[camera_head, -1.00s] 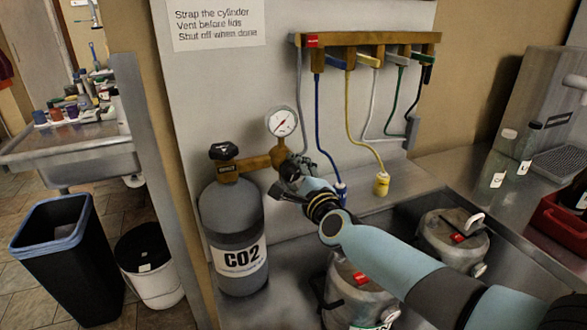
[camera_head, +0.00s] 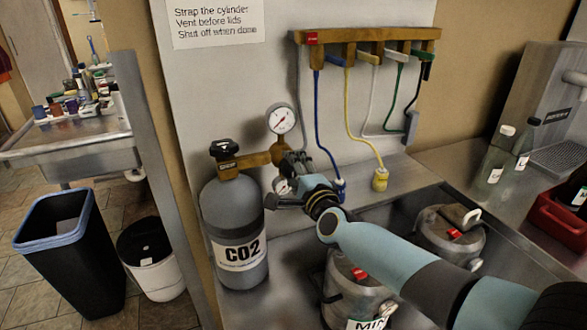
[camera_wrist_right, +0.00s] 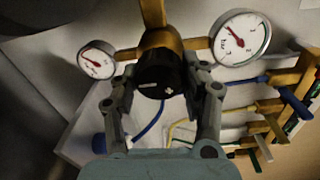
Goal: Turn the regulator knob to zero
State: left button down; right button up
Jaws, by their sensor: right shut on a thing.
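The black regulator knob (camera_wrist_right: 160,75), with a white mark on its face, sits on the brass regulator body (camera_wrist_right: 160,40) in the right wrist view. My right gripper (camera_wrist_right: 160,98) is shut on the knob, one finger on each side. In the head view the right gripper (camera_head: 283,182) is at the brass regulator (camera_head: 256,159), and its fingers hide the knob. A white gauge (camera_head: 281,120) stands above the regulator; it also shows at right in the wrist view (camera_wrist_right: 242,38). A smaller gauge (camera_wrist_right: 96,59) is at left there. My left gripper is not in view.
The grey CO2 cylinder (camera_head: 232,210) stands left of the gripper. A brass manifold (camera_head: 365,36) with coloured hoses hangs on the wall above. Metal kegs (camera_head: 355,290) stand in the sink beneath my right arm. A black bin (camera_head: 70,260) is at far left.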

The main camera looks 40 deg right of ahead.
jog(key=shift+f, duration=0.1)
jog(key=o, duration=1.2)
jog(key=shift+s, duration=0.1)
jog(key=v, duration=1.2)
